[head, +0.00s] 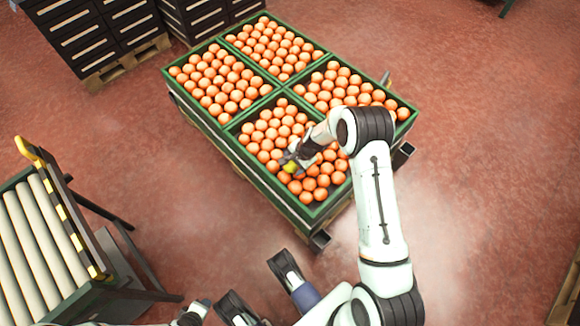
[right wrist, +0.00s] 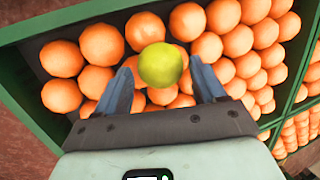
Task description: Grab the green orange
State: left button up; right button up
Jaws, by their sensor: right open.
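The green orange (head: 290,167) is yellow-green and lies among orange ones in the near compartment of the crate (head: 305,214). In the right wrist view the green orange (right wrist: 160,65) sits centred just beyond and between the fingertips. My right gripper (head: 286,160) is over that compartment, right at the green orange, and partly covers it in the head view. In the right wrist view its two fingers (right wrist: 162,72) are apart, with nothing held between them.
The crate has green-rimmed compartments full of oranges, on a low cart. Orange fruit (right wrist: 102,45) closely surrounds the green one, and the green crate wall (right wrist: 30,25) is near. A roller conveyor (head: 40,240) stands at left, stacked dark crates (head: 90,40) at upper left. Red floor is open at right.

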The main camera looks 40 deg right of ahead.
jog(key=shift+x, duration=0.75)
jog(key=shift+r, duration=0.1)
jog(key=c, duration=0.9)
jog(key=shift+o, duration=0.2)
